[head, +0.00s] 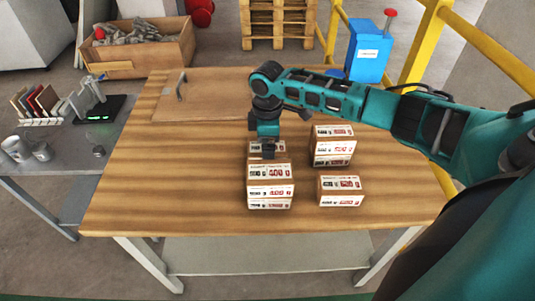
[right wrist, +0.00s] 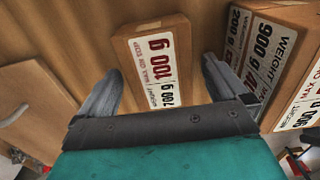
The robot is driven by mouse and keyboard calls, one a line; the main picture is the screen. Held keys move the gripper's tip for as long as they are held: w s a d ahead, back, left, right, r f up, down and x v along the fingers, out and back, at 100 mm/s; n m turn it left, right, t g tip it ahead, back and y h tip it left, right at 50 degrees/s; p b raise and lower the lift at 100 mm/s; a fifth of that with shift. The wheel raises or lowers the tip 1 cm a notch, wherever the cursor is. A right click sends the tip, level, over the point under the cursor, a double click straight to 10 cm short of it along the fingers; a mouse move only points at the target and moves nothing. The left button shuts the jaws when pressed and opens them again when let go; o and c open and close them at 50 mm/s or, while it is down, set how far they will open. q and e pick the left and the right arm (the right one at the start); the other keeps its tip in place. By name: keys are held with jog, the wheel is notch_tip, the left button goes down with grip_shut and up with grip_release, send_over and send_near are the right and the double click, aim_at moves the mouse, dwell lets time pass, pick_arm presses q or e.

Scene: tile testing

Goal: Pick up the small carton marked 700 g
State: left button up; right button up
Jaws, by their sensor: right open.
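A small brown carton (right wrist: 146,40) with a white label and red print lies below my open right gripper (right wrist: 163,72) in the right wrist view. Its fingers are apart, one on each side of the carton in the picture; contact is not visible. The large red figure looks like 700 or 100; I cannot tell for certain. In the head view my right gripper (head: 268,150) is over the back carton (head: 282,147) of the left row and partly hides it. My left gripper is not in view.
A carton marked 900 g (right wrist: 262,45) stands close to the right finger. Other cartons stand in front (head: 270,172) and to the right (head: 333,146) and (head: 341,190) on the wooden table (head: 150,200). The table's left side is clear. A blue box (head: 367,55) stands behind.

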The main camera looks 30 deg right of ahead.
jog(key=shift+f, duration=0.8)
jog(key=shift+c, duration=0.3)
jog(key=c, duration=1.5)
jog(key=shift+r, duration=0.15)
